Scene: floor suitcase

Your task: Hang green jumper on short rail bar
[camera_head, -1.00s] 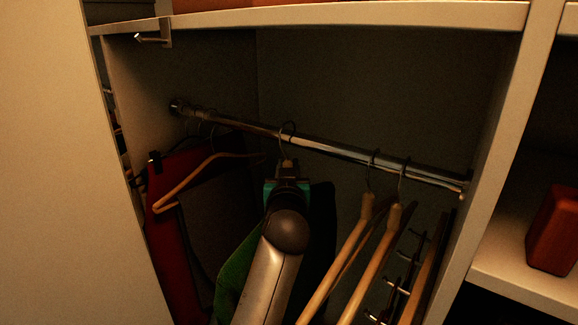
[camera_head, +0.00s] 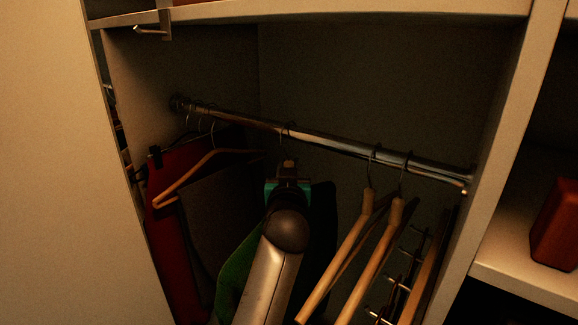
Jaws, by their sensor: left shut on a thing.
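The green jumper (camera_head: 234,272) hangs below the rail, partly hidden behind my left arm. The short rail bar (camera_head: 330,143) runs across the wardrobe compartment from upper left to lower right. My left gripper (camera_head: 288,172) is just under the middle of the rail, shut on the jumper's hanger near its hook. The hook (camera_head: 287,130) is at the rail; whether it bears on the bar is too dark to tell. My right gripper is not in view.
A red garment (camera_head: 178,190) and a grey garment (camera_head: 217,200) hang to the left, with a wooden hanger (camera_head: 190,180). Wooden hangers (camera_head: 368,245) and a hanger with metal clips (camera_head: 405,275) hang to the right. A shelf (camera_head: 330,14) is above, and an orange-red box (camera_head: 556,225) is at the right.

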